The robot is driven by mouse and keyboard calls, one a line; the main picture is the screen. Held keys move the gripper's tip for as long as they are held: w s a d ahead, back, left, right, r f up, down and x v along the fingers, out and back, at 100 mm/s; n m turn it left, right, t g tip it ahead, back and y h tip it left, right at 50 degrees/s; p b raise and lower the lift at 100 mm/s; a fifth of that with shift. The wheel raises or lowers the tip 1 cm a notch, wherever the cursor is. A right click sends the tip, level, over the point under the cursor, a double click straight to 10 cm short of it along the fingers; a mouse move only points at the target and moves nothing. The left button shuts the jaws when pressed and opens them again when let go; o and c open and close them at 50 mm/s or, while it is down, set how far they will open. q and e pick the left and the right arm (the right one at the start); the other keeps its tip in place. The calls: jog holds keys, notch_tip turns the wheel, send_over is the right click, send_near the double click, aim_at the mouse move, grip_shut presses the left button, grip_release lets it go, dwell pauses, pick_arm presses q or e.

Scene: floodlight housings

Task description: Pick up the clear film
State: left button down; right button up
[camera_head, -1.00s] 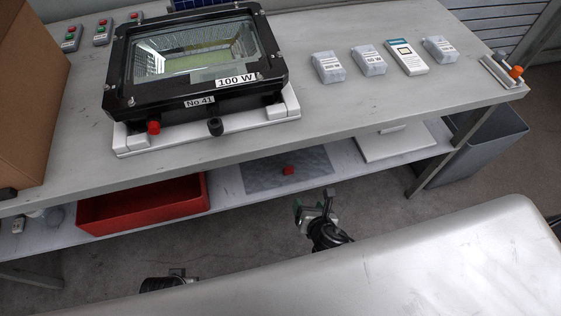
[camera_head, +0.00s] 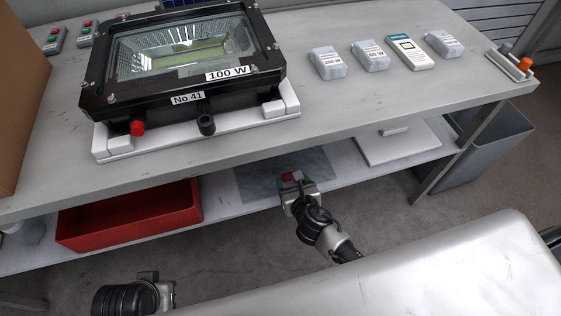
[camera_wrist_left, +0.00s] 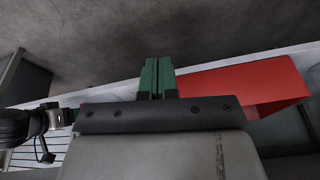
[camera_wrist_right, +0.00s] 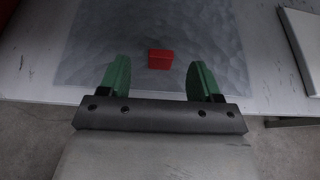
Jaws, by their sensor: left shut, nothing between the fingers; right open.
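The clear film (camera_wrist_right: 205,45) is a translucent, rippled grey sheet lying flat on the lower shelf. In the head view the film (camera_head: 318,162) shows partly behind my right gripper. A small red block (camera_wrist_right: 160,59) sits on it. My right gripper (camera_head: 288,181) is open; in its wrist view its green fingers (camera_wrist_right: 157,70) stand apart over the film's near part, either side of the red block in the picture. Contact cannot be told. My left gripper is shut and empty, its green fingers (camera_wrist_left: 158,77) together; in the head view only its wrist part shows at lower left.
A red bin (camera_head: 130,220) stands on the lower shelf (camera_head: 225,200) left of the film, a white flat box (camera_head: 398,145) to its right. The tabletop (camera_head: 350,105) above carries a floodlight (camera_head: 185,60) and several small packs. A grey bin (camera_head: 490,140) stands at right.

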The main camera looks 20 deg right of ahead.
aim_at(288, 175)
pick_arm(q)
jog(key=shift+b+v, duration=0.55)
jog(key=shift+v, duration=1.5)
pick_arm(e)
jog(key=shift+x, duration=1.9)
jog(key=shift+d+f, duration=0.1)
jog(key=shift+f, duration=0.05)
jog(key=shift+s, duration=0.1)
jog(key=c, duration=1)
